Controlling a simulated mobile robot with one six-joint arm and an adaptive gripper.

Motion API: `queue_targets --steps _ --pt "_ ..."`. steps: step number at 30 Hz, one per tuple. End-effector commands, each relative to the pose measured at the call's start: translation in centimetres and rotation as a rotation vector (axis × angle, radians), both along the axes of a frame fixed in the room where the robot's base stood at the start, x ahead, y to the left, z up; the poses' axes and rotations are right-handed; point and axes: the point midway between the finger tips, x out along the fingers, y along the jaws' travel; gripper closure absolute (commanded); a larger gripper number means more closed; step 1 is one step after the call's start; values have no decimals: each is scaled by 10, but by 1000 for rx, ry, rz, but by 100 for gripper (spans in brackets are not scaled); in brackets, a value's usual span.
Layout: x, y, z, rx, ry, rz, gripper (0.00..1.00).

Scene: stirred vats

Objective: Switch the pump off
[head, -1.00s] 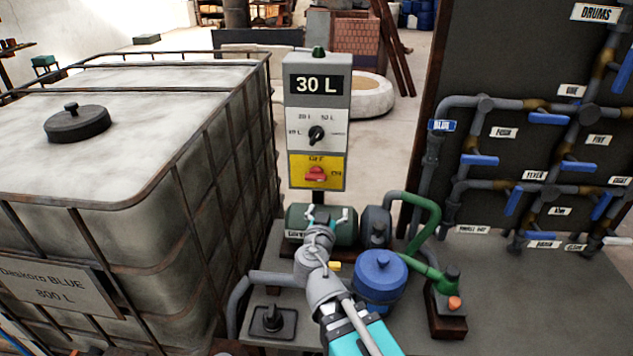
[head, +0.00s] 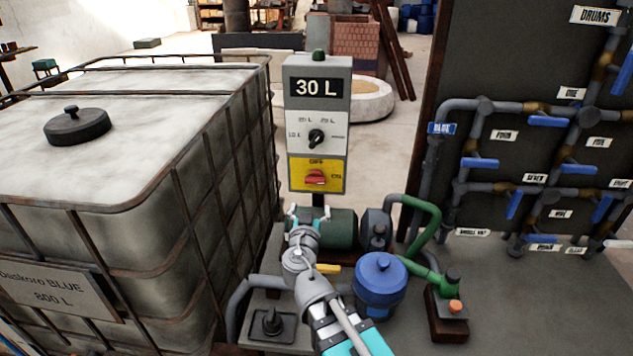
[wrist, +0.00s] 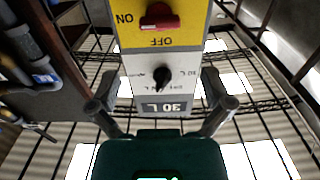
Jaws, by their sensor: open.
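The pump's control box (head: 343,155) stands upright behind the pump, with a "30 L" display at its top. On its yellow lower panel is a red switch (head: 316,178), with OFF above it and ON to its right. Its handle lies level, in line with ON. The switch (wrist: 160,20) and box show upside down in the wrist view. My gripper (head: 309,213) is open and empty, in front of and below the yellow panel, apart from the switch. In the wrist view its fingers (wrist: 160,103) spread on both sides of the box.
A black selector knob (head: 316,138) sits above the red switch. Below are the green pump motor (head: 340,228) and a blue round vessel (head: 380,280). A caged white tank (head: 130,190) stands close on the left; a pipe board with blue valves (head: 480,162) is on the right.

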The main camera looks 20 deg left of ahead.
Motion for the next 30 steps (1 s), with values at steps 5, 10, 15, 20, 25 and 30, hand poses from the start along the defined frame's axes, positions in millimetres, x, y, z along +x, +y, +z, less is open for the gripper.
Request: queue_targets --steps 5,10,15,20,25,30 --pt "25 7 0 0 0 -2 0" --pt "51 13 0 0 0 -3 0" --pt "77 19 0 0 1 -2 0" --pt "97 24 0 0 1 -1 0" --pt "112 27 0 0 1 0 0" --pt "118 28 0 0 1 -1 0"
